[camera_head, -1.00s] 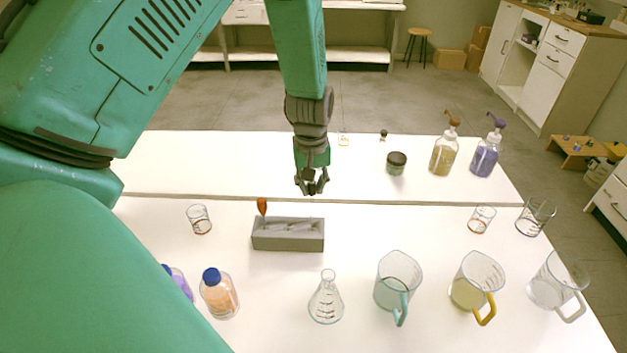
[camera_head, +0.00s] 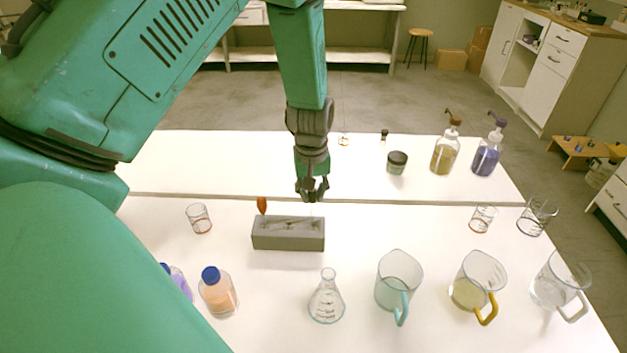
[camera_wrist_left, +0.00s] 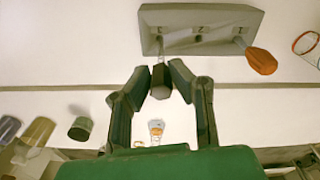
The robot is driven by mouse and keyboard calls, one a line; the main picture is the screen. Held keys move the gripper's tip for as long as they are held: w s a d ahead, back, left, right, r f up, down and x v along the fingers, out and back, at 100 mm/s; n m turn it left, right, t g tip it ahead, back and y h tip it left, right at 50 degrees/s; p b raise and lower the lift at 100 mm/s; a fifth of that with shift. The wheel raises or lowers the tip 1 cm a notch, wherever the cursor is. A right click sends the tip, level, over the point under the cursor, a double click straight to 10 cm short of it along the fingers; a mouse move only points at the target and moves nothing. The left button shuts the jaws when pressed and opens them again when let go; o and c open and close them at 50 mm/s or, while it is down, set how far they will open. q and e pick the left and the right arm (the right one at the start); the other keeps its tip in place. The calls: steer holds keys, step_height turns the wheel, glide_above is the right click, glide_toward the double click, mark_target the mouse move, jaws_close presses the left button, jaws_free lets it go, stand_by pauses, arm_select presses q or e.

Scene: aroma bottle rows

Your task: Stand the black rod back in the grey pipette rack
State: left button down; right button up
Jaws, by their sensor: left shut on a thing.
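The grey pipette rack (camera_head: 288,242) stands on the near table, with an orange-tipped tool (camera_head: 262,206) upright at its left end. The rack (camera_wrist_left: 160,42) and the orange tool (camera_wrist_left: 260,60) also show in the left wrist view. My left gripper (camera_head: 312,192) hangs fingers-down just behind the rack's right end, a little higher than it. In the left wrist view my left gripper (camera_wrist_left: 160,80) is shut on the black rod (camera_wrist_left: 159,78), seen nearly end-on, apart from the rack. Most of the rod's length is hidden. My right gripper is out of view.
A small beaker (camera_head: 199,218) stands left of the rack. A blue-capped bottle (camera_head: 219,292), a conical flask (camera_head: 326,300) and a teal-handled jug (camera_head: 397,282) stand in front. A dark-lidded jar (camera_head: 397,162) and pump bottles (camera_head: 444,155) stand on the back table.

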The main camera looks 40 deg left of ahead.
arm_select(q)
steer(key=shift+f, duration=0.15)
steer(key=shift+f+b, duration=0.4)
steer(key=shift+f, duration=0.35)
steer(key=shift+d+f, duration=0.1)
steer(key=shift+f, duration=0.05)
steer(key=c, duration=1.4)
jaws_free()
steer(key=shift+o, duration=0.2)
steer(key=shift+s+r+p, duration=0.1)
steer(key=shift+r+p, duration=2.25)
steer(key=shift+r, duration=0.2)
